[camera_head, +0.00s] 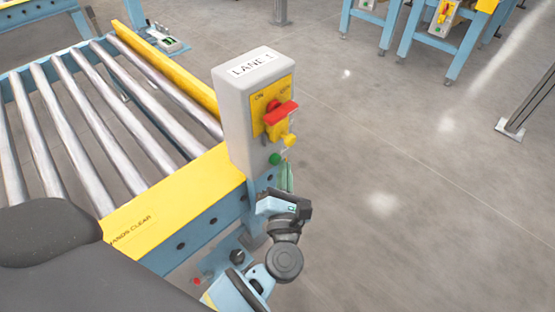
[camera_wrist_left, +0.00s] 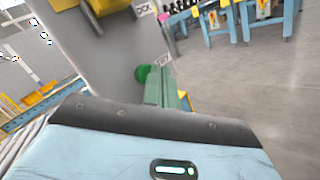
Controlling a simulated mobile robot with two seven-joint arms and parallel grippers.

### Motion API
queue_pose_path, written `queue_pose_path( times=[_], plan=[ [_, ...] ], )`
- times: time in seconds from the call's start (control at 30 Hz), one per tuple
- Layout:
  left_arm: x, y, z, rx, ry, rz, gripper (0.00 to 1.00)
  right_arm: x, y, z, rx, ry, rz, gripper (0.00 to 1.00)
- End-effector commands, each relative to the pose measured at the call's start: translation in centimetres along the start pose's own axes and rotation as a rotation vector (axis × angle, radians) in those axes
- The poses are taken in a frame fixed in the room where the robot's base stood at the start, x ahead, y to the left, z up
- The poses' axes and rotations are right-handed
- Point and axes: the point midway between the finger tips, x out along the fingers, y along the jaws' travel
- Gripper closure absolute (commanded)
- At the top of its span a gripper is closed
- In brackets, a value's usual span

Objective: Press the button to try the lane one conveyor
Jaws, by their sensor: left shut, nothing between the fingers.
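The grey LANE 1 control box (camera_head: 240,118) stands upright at the conveyor's corner. Its front has a yellow plate with a red switch handle (camera_head: 281,112) and a yellow piece below it. A round green button (camera_head: 275,158) sits low on the box; in the left wrist view it (camera_wrist_left: 142,74) shows just left of my fingers. My left gripper (camera_head: 287,166) is shut and empty, its green fingers pointing up just right of and below the button. I cannot tell whether the fingertips touch the button or the box. My right gripper is not in view.
The roller conveyor (camera_head: 95,115) fills the left, with a yellow end plate (camera_head: 180,195) marked HANDS CLEAR beside the box. Blue frames with similar switch boxes stand at the back right. A dark post (camera_head: 530,105) stands at the right edge. The grey floor between is clear.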

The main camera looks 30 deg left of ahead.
Motion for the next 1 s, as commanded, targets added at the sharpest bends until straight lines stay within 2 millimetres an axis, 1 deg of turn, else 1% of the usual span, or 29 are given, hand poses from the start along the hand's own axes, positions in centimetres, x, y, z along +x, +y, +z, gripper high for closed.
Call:
queue_pose_path(
  times=[1.0],
  plan=[
    [0.57,0.43,-0.42,0.001,0.001,0.001,1.00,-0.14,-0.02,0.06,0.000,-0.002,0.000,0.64]
  ],
)
